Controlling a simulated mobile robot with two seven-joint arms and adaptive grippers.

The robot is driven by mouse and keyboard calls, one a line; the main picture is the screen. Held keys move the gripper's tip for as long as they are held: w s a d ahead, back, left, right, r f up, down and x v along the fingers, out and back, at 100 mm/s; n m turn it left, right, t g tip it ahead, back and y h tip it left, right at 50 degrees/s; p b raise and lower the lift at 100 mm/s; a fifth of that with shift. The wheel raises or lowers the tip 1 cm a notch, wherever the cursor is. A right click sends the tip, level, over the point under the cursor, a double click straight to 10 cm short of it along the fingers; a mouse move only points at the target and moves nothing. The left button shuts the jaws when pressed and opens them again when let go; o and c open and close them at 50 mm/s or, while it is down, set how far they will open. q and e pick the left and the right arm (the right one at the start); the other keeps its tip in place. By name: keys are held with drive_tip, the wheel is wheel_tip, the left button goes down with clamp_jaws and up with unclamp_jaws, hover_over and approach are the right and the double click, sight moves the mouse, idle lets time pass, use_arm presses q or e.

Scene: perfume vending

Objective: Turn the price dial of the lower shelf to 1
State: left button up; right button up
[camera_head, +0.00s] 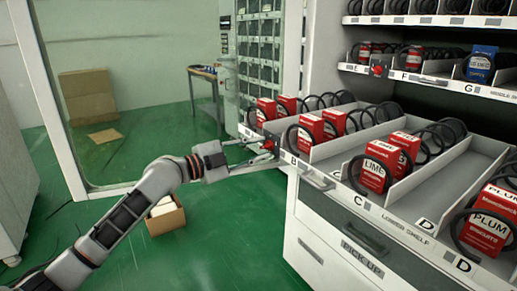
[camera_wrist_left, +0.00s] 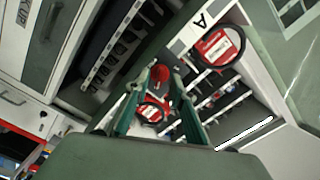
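The red price dial (camera_head: 269,144) of the lower shelf sits on the shelf's front edge, left of the letter B. My left gripper (camera_head: 270,149) reaches in from the left, with its fingers spread at the dial. In the left wrist view the red dial (camera_wrist_left: 161,73) shows between the two fingertips (camera_wrist_left: 163,70). The fingers look open around it; whether either one touches it I cannot tell. The dial's number or pointer is not readable. My right gripper is not in view.
The lower shelf (camera_head: 392,222) holds red boxes and black coils in lanes. A handle (camera_head: 318,181) and the pick-up drawer (camera_head: 362,254) lie below it. The middle shelf has another red dial (camera_head: 378,71). A cardboard box (camera_head: 166,216) stands on the open green floor.

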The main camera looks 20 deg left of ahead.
use_arm(q)
drive_tip(key=shift+w+d, duration=0.25)
drive_tip(key=shift+w, duration=0.1)
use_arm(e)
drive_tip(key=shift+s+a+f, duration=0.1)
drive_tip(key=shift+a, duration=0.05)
use_arm(q)
clamp_jaws()
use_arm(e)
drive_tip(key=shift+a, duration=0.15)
